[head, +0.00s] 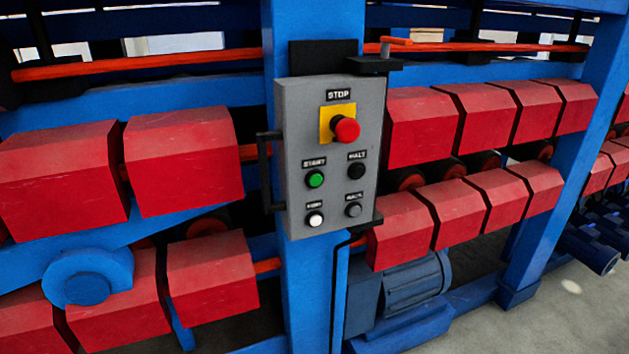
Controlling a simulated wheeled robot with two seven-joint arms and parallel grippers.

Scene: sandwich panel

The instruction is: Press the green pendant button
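A grey control box (294,130) is mounted on a blue upright post in the middle of the head view. Its green button (315,179), under a label that seems to read START, sits at the left of the panel's middle row. A black button (356,171) is to its right. A white button (315,219) is below it, with a grey button (353,210) beside that one. A red stop button (346,129) on a yellow plate (325,122) stands out near the top. Neither of my grippers is in view, and nothing covers the green button.
Red angular covers (183,160) line the blue machine frame on both sides of the post. A blue motor (414,284) sits low right of the post. Grey floor (560,310) is clear at lower right.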

